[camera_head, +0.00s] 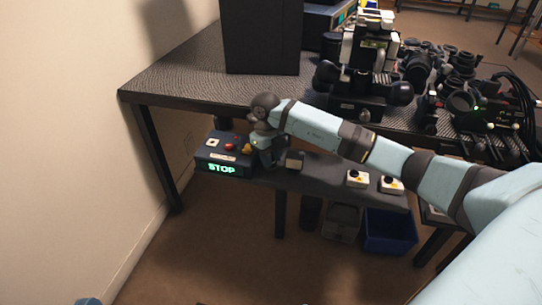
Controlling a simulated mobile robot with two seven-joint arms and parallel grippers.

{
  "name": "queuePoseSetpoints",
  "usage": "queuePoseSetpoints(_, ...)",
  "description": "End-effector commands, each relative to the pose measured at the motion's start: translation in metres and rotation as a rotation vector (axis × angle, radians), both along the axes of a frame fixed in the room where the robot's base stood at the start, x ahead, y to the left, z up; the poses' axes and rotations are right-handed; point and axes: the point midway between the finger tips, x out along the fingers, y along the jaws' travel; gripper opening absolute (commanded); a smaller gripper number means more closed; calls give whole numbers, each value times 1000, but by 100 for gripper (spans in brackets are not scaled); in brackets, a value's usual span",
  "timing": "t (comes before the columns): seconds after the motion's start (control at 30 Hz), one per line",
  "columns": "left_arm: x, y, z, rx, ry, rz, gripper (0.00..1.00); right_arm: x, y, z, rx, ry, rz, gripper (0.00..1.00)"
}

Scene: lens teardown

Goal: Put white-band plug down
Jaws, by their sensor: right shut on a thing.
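My right arm reaches in from the right, across the front of the table, and bends down at its wrist. My right gripper (266,153) points down at the lower shelf (325,172), just right of the black STOP box (225,155). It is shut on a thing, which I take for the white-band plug. The plug is too small and too hidden by the gripper to make out, and I cannot tell whether it touches the shelf. My left gripper is not in view.
The STOP box carries red and yellow knobs. Small white-topped blocks (357,179) stand on the shelf to the right. A blue bin (389,232) and a grey bin (342,222) sit below. The dark table (185,85) above holds a black box (260,35) and several lens-like parts.

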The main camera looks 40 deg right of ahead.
Motion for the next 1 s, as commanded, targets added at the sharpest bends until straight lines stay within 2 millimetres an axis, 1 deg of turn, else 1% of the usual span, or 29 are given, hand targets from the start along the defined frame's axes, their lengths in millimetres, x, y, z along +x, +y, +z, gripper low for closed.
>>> queuePoseSetpoints(0.03,0,0,-1,0,1,0,0,-1,0,-5,-2,5,-1,0)
queuePoseSetpoints(0.07,0,0,-1,1,2,0,0,-1,0,-5,-2,5,-1,0)
queuePoseSetpoints(0.1,0,0,-1,2,3,-1,0,-1,0,-5,-2,5,-1,31)
queuePoseSetpoints(0.13,0,0,-1,2,3,-1,0,-1,0,-6,-1,6,-1,37)
queuePoseSetpoints(0.4,0,0,-1,2,5,-2,0,-2,1,-7,0,9,2,37)
queuePoseSetpoints(0.47,0,0,0,1,3,-1,0,-3,2,-4,0,10,3,37)
queuePoseSetpoints(0.53,0,0,3,-2,-5,1,0,-3,2,4,1,9,3,37)
queuePoseSetpoints(0.67,-1,2,17,-22,-36,15,0,1,1,33,-1,5,2,37)
queuePoseSetpoints(0.8,-2,3,35,-48,-87,31,0,6,1,68,-2,2,0,37)
queuePoseSetpoints(0.9,-3,4,46,-63,-119,40,0,9,1,89,-2,2,0,37)
queuePoseSetpoints(1.0,-4,5,54,-76,-145,48,0,11,2,106,-1,3,-1,37)
